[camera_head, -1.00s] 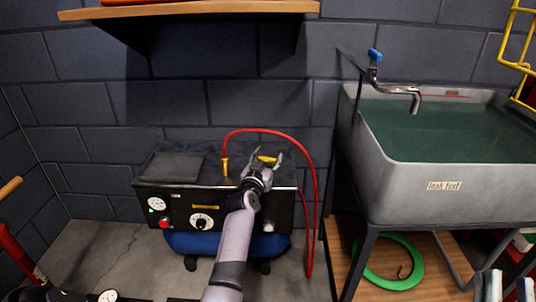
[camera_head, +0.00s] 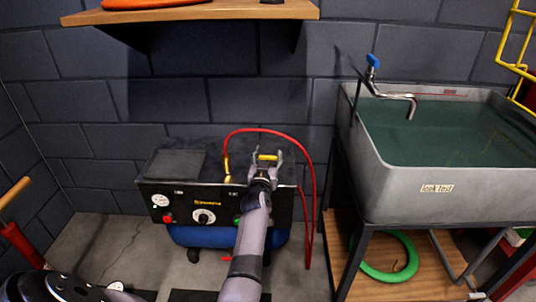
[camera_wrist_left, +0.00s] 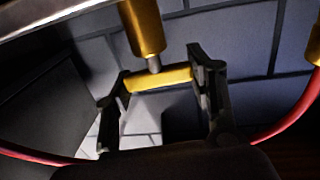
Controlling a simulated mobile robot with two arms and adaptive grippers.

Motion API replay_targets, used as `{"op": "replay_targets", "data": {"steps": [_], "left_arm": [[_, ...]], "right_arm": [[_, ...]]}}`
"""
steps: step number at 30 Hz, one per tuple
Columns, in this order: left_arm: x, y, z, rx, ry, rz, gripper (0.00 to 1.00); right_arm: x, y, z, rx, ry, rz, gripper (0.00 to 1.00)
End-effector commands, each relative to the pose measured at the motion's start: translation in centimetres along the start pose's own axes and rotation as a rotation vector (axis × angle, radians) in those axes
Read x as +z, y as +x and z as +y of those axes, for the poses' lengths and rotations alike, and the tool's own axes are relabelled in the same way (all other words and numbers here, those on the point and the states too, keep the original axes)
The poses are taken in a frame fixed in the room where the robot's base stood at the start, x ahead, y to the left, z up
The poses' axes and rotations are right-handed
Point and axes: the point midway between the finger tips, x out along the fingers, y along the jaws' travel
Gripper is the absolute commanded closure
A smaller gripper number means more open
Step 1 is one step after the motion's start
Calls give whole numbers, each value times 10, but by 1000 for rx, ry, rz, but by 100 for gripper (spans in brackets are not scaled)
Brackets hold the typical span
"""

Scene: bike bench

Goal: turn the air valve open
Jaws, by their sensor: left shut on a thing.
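The air valve's yellow lever (camera_head: 268,157) shows above the compressor (camera_head: 190,197), near its right end. In the left wrist view the lever (camera_wrist_left: 158,78) lies nearly level under a brass fitting (camera_wrist_left: 144,28) with a short metal stem. My left gripper (camera_head: 266,154) is shut on the lever, with one dark finger at each end of it. The lever's ends are partly hidden by the fingers. My right gripper does not show clearly in any view.
A red hose (camera_head: 313,190) arches from a brass fitting (camera_head: 226,168) and hangs down right of my left arm. A grey sink (camera_head: 400,195) stands to the right. A wooden shelf (camera_head: 200,14) hangs above the compressor, and a green hose coil (camera_head: 385,275) lies below the sink.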

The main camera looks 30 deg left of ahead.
Motion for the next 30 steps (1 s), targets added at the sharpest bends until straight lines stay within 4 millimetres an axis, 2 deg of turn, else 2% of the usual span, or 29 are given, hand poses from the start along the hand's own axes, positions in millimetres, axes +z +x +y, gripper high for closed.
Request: {"op": "replay_targets", "data": {"steps": [8, 9, 17, 26, 30], "left_arm": [[-3, 1, -3, -5, 3, 7, 77], [-3, 1, -3, -5, 3, 7, 47], [-1, 0, -1, -2, 2, 3, 30], [-1, 0, 0, 0, 1, 1, 28], [-11, 0, 0, 0, -1, 4, 28]], "right_arm": [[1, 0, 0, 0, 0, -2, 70], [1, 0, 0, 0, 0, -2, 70], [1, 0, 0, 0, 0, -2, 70], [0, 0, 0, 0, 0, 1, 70], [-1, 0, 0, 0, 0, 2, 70]]}}
